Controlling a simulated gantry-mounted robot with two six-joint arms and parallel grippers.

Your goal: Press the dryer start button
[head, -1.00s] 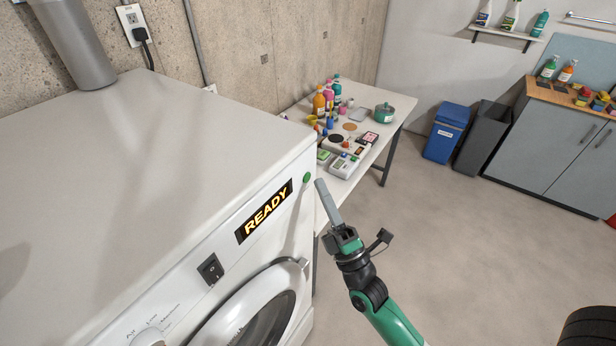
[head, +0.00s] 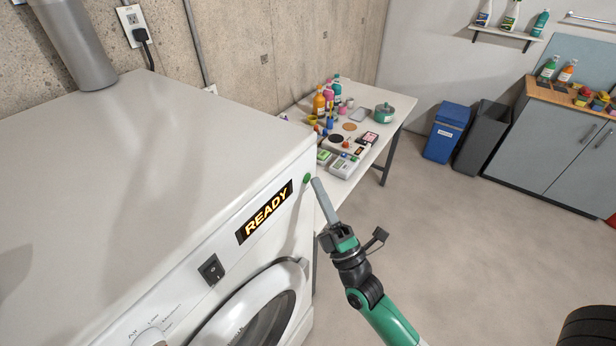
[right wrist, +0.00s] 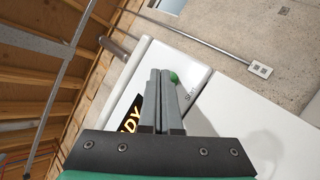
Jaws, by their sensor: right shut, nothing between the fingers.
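The white dryer (head: 150,165) fills the left of the head view, with a display (head: 265,212) reading READY on its front panel. The green start button (head: 308,179) is at the panel's right end, and it also shows in the right wrist view (right wrist: 174,77) beside the fingertips, near a "Start" label. My right gripper (head: 317,183) is shut and empty. Its tips are very close to the button in the head view; I cannot tell whether they touch it. The fingers also show in the right wrist view (right wrist: 160,72). My left gripper is not in view.
A black rocker switch (head: 211,269) and a round door (head: 255,315) are on the dryer front. A table (head: 395,103) with bottles and small items stands behind. A blue bin (head: 446,133) and a grey cabinet (head: 560,150) are farther right. The floor between is clear.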

